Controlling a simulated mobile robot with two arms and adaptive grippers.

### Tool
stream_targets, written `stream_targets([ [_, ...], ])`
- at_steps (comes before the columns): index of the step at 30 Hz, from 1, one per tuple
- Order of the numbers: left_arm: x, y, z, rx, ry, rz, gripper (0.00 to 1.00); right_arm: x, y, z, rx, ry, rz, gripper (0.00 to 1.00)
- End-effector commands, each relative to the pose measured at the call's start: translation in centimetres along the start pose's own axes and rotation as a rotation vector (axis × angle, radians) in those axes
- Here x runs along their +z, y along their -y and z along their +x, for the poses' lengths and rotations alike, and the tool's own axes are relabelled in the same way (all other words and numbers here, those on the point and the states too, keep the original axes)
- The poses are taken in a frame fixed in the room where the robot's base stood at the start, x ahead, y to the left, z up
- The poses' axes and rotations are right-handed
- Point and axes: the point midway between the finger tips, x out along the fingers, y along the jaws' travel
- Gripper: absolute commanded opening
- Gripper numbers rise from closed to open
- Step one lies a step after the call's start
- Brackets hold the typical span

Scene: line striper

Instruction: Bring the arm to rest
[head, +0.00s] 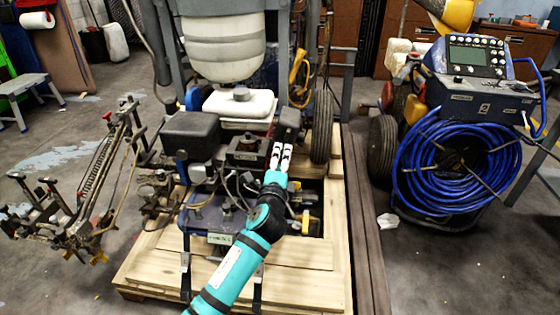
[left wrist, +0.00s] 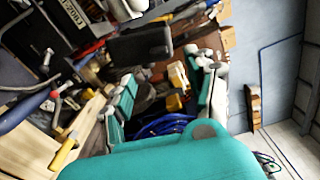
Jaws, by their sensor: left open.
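My left arm (head: 240,262) is turquoise with dark bands and reaches up from the bottom middle of the head view. Its gripper (head: 281,157) is in front of the line striper (head: 238,108), near the engine; whether it touches the machine cannot be told. In the left wrist view the two fingers of my gripper (left wrist: 165,88) stand wide apart with nothing held between them. Blue hose (left wrist: 165,126) shows behind the gap. The right gripper is in neither view.
The striper stands on a wooden pallet (head: 300,279). A sprayer cart with a coiled blue hose (head: 455,165) stands at the right. A metal spring arm (head: 95,190) sticks out at the left. A grey step stool (head: 22,86) is at the far left. Bare floor lies at lower left.

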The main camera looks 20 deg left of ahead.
Motion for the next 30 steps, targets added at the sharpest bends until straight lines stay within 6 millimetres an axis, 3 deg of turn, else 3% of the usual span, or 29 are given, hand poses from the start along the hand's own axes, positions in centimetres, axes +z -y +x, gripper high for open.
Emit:
stream_targets([
  [10,0.0,-0.1,0.0,0.003,0.001,-0.003,0.56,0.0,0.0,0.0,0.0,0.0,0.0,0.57],
  [14,0.6,-2.3,-1.6,0.071,0.016,-0.092,0.56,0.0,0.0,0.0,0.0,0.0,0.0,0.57],
  [17,1.6,-6.3,-5.1,0.206,0.053,-0.27,0.56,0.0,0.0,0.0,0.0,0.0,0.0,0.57],
  [21,2.9,-13.0,-13.1,0.478,0.151,-0.598,0.56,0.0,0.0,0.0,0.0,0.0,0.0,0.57],
  [24,3.2,-16.3,-19.1,0.661,0.235,-0.79,0.56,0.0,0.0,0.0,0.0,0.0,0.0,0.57],
  [30,3.2,-19.1,-27.6,0.905,0.367,-1.004,0.56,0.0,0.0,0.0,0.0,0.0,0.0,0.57],
])
